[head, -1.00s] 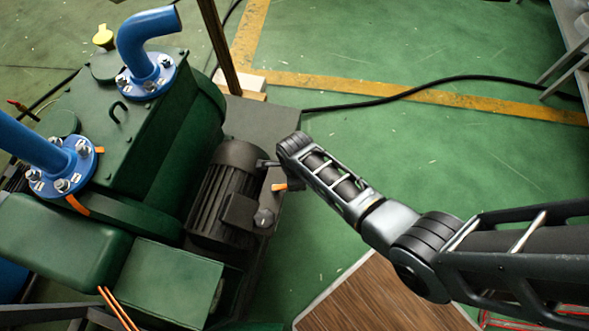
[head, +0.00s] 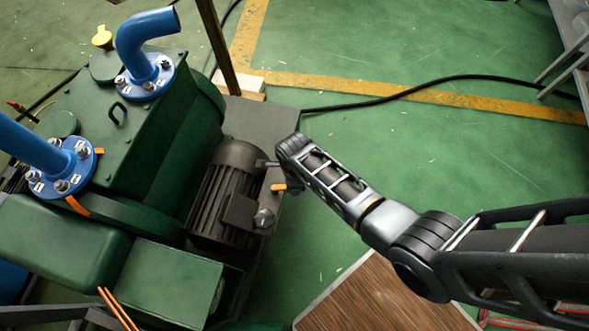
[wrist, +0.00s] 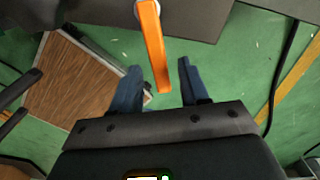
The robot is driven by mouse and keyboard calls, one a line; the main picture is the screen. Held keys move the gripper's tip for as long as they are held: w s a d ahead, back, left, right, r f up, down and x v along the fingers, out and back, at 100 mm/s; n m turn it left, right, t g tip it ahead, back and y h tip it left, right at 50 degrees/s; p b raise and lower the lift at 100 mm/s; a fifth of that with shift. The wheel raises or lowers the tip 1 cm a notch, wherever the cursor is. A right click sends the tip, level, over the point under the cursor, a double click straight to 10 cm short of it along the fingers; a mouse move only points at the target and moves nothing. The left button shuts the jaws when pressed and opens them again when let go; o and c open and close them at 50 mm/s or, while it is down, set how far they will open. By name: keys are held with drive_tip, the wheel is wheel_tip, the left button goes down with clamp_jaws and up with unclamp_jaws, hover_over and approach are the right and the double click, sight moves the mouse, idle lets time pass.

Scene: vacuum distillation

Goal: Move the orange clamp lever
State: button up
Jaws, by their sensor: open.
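The orange clamp lever (wrist: 152,45) hangs down from the top of the wrist view, with a pale round pivot at its upper end. Its free tip lies between the two blue-grey fingers of my gripper (wrist: 156,82) in that picture, with a gap on each side. My gripper is open and holds nothing. In the head view a small orange end of the lever (head: 279,187) shows beside the dark motor, near the end of my arm. My gripper's fingers are hidden there behind my arm.
A dark ribbed motor (head: 222,195) and a green pump housing (head: 135,150) with blue pipes (head: 146,45) stand at the left. A wooden board (head: 375,295) lies on the green floor. A black cable (head: 400,92) crosses the floor, which is otherwise clear at centre right.

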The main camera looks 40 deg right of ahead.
wheel_tip(320, 180, up, 8)
drive_tip(key=shift+f+p, duration=0.1)
drive_tip(key=shift+p, duration=0.5)
idle(0.4)
